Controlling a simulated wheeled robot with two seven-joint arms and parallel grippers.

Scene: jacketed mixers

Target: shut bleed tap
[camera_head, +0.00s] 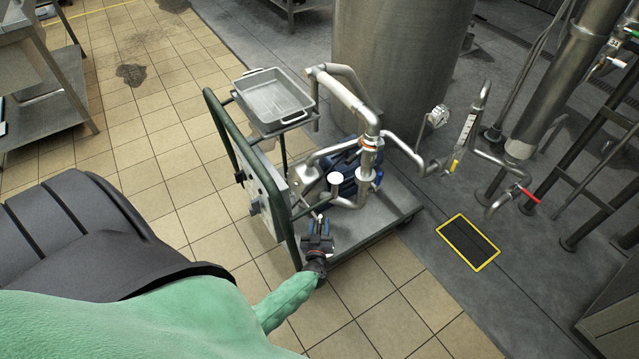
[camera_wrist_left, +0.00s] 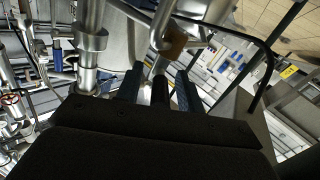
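I cannot tell for sure which fitting is the bleed tap. In the head view, a small blue handle (camera_head: 376,187) sits on the upright pipe of the pump cart. A red lever (camera_head: 528,195) is on a pipe end at the right, and a yellow handle (camera_head: 453,166) is on a pipe between them. My left gripper (camera_head: 318,226) is low beside the cart's front end, left of and below the blue handle and apart from it. Its two blue fingers (camera_wrist_left: 158,90) stand apart in the left wrist view, with a dark bar showing between them. My right gripper is out of view.
The cart has a green frame (camera_head: 222,118) and a metal tray (camera_head: 272,97) on top. A white round disc (camera_head: 335,178) stands above its blue pump. A large steel tank (camera_head: 400,70) is behind. A yellow-edged floor drain (camera_head: 467,243) lies right of the cart; tiled floor in front is clear.

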